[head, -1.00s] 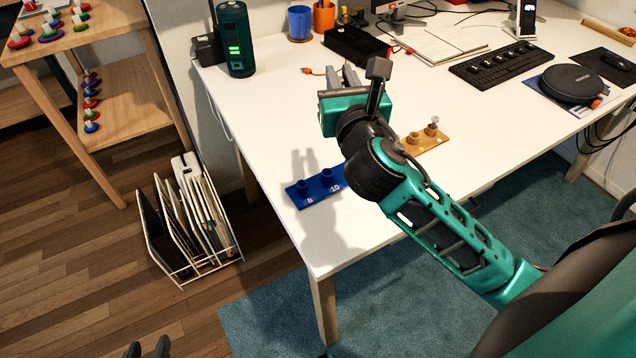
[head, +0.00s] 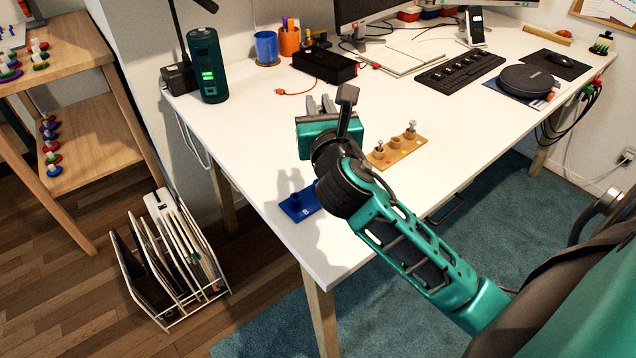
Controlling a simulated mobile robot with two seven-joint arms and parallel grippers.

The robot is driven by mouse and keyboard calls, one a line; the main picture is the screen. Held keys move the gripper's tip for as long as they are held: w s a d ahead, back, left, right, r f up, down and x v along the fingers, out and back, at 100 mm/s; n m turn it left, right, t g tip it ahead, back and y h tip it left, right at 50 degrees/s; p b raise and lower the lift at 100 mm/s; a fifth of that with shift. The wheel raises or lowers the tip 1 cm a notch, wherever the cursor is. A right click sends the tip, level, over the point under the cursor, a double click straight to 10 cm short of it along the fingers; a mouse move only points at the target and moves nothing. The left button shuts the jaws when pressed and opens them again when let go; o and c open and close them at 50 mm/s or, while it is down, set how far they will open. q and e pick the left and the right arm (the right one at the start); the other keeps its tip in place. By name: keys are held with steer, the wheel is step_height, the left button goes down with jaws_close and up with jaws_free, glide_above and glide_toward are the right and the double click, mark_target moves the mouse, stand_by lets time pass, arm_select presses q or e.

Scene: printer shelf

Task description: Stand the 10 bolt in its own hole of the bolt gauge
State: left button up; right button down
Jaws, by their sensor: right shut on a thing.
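The blue bolt gauge (head: 300,207) lies near the desk's left front edge, partly hidden by my right arm. A tan wooden bolt holder (head: 405,150) sits to the right of my arm. Two silver-headed bolts (head: 411,128) stand in it, with an empty-looking collar between them. My left gripper is out of view.
A black box (head: 324,66) with an orange-tipped cable lies behind the gripper. A green-lit dark cylinder (head: 207,68) stands at the back left. A keyboard (head: 460,72) and a round black case (head: 527,82) are to the right. The desk between is clear.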

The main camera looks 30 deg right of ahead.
step_height(320, 180, down, 10)
steer(key=b, duration=0.4)
steer(key=shift+f, duration=0.2)
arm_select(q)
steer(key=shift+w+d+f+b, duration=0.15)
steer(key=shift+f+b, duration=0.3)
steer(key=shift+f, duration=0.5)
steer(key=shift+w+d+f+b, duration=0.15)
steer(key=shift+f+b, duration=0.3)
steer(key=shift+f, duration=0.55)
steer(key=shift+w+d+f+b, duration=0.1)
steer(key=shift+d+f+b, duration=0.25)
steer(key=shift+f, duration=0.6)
arm_select(e)
steer(key=shift+f, duration=2.3)
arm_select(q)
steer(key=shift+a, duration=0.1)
arm_select(e)
steer(key=shift+f, duration=0.2)
steer(key=c, duration=1.1)
jaws_free()
